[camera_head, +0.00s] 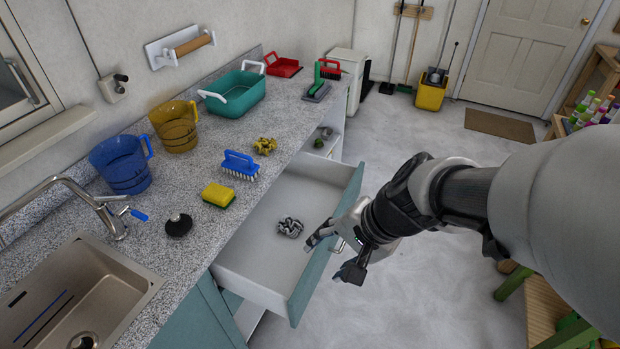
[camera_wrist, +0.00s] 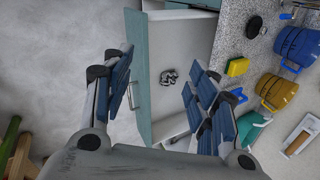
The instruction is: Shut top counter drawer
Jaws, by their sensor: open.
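The top counter drawer (camera_head: 253,262) is pulled out from under the counter; its teal front panel (camera_head: 306,288) faces the open floor. A grey steel scrubber (camera_head: 290,227) lies inside it. My gripper (camera_head: 327,260) is open and empty at the outer side of the front panel, near its middle. In the wrist view, my gripper's fingers (camera_wrist: 165,88) appear on either side of the front panel (camera_wrist: 143,60), one over the floor and one over the drawer interior. A pale handle (camera_wrist: 137,95) shows between them. I cannot tell whether a finger touches the drawer.
The speckled counter (camera_head: 185,245) holds a yellow sponge (camera_head: 218,195), blue brush (camera_head: 240,165), jugs and a teal tub (camera_head: 237,93). A sink (camera_head: 75,300) is at the lower left. Open shelves stand beyond the drawer. Grey floor (camera_head: 425,285) lies clear in front; a wooden stool (camera_head: 545,300) stands right.

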